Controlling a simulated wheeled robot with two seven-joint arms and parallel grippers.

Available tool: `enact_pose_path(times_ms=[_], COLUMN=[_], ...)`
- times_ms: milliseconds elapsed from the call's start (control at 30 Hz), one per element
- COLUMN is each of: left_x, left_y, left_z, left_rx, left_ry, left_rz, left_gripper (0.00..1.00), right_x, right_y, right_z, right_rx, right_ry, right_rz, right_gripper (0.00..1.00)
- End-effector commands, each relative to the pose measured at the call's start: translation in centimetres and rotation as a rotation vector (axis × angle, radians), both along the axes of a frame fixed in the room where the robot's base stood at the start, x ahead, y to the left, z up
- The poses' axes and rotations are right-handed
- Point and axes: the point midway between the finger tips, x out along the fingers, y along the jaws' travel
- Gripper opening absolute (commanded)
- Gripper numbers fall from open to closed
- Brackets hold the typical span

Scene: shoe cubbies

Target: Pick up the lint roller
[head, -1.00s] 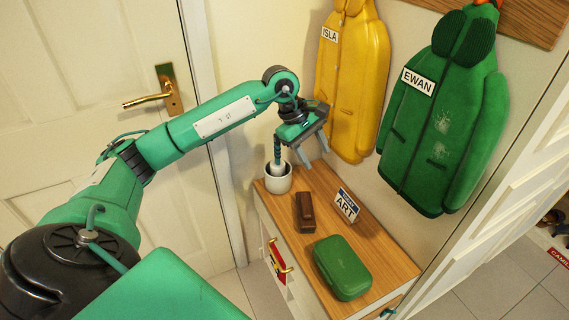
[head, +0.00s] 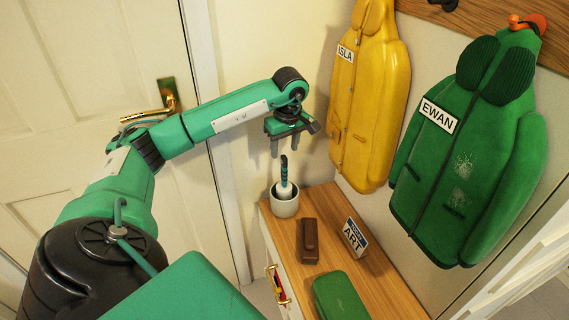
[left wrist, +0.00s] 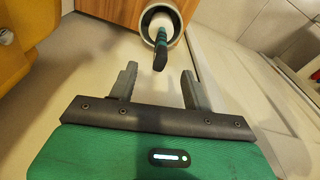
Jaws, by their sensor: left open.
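The lint roller (head: 284,182) stands in a white cup (head: 285,207) at the far end of the wooden cabinet top. Its dark teal handle points up and its white head is down in the cup. In the left wrist view, the lint roller (left wrist: 161,42) and the cup's rim (left wrist: 146,15) show just beyond the fingers. My left gripper (head: 287,148) is open and empty, fingers pointing down, above the handle. It also shows in the left wrist view (left wrist: 158,88), with the handle's end lying between and beyond its fingertips. My right gripper is not in view.
On the cabinet top (head: 284,236) are a brown brush-like block (head: 309,240), an ART sign (head: 354,238) and a green case (head: 340,297). A yellow coat (head: 370,95) and a green coat (head: 468,145) hang on the wall behind. A white door (head: 90,90) stands at left.

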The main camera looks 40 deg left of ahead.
Motion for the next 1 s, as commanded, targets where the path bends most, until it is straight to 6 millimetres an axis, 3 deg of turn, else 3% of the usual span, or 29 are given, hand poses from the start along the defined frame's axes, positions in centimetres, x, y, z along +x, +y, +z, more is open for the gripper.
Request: enact_pose_path(times_ms=[400, 700, 967, 1000], left_x=[0.1, 0.2, 0.2, 0.2], left_y=[0.3, 0.4, 0.4, 0.4], left_z=[-4.9, -5.4, -5.4, -5.4], left_rx=[-0.001, 0.000, 0.000, 0.000], left_ry=[0.003, -0.001, -0.001, -0.001], left_rz=[-0.001, -0.001, -0.001, -0.001], left_gripper=[0.50, 0.50, 0.00, 0.00], right_x=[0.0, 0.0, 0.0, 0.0], right_y=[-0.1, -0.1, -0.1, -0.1], right_z=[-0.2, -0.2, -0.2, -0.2], right_rx=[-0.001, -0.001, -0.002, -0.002], right_ry=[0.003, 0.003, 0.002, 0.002], right_rz=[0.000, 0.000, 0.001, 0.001], right_gripper=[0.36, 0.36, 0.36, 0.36])
